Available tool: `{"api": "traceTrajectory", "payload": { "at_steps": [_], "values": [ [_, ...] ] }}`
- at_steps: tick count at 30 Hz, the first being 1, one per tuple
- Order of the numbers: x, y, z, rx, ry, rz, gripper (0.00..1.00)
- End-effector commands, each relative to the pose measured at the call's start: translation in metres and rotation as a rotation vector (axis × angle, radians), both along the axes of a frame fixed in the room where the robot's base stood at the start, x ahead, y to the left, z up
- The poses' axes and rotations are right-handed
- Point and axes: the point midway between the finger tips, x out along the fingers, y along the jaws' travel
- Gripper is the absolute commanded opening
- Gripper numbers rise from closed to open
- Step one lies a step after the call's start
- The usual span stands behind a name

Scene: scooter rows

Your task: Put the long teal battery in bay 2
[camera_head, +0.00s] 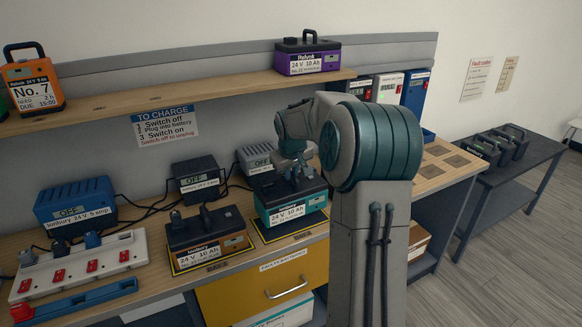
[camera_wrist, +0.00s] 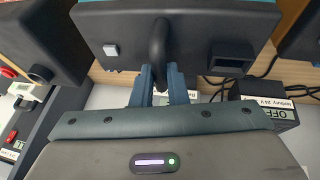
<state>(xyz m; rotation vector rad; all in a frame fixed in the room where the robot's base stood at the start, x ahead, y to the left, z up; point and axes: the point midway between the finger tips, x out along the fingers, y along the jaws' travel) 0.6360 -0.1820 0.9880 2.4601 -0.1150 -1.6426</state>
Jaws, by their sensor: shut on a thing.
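The teal battery (camera_head: 292,208), with a black top and a label reading 24 V 10 Ah, is over a yellow-outlined bay (camera_head: 268,240) on the bench. I cannot tell whether its base touches the bench. My gripper (camera_head: 294,170) is above it, shut on its black handle. In the wrist view my gripper's fingers (camera_wrist: 159,88) close around the handle (camera_wrist: 159,50), and the battery's black top (camera_wrist: 200,22) fills the upper middle. The bay's number is too small to read.
An orange-brown battery (camera_head: 208,245) stands in the outlined bay to the left. Chargers (camera_head: 75,205) (camera_head: 196,180) and cables lie behind. A switched power strip (camera_head: 85,265) is at far left. A shelf (camera_head: 190,92) above carries a purple battery (camera_head: 307,58) and an orange one (camera_head: 33,85).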

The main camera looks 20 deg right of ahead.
Motion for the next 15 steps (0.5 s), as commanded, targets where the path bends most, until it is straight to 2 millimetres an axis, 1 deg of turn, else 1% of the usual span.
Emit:
{"api": "traceTrajectory", "payload": {
  "at_steps": [5, 8, 12, 15],
  "values": [
    [0.001, -0.001, -0.005, -0.003, -0.008, 0.0, 0.0],
    [0.001, -0.001, -0.014, -0.002, -0.007, -0.001, 0.0],
    [0.001, -0.002, -0.032, -0.003, -0.006, 0.0, 0.0],
    [0.001, -0.002, -0.039, -0.002, -0.008, -0.001, 0.0]
  ]
}}
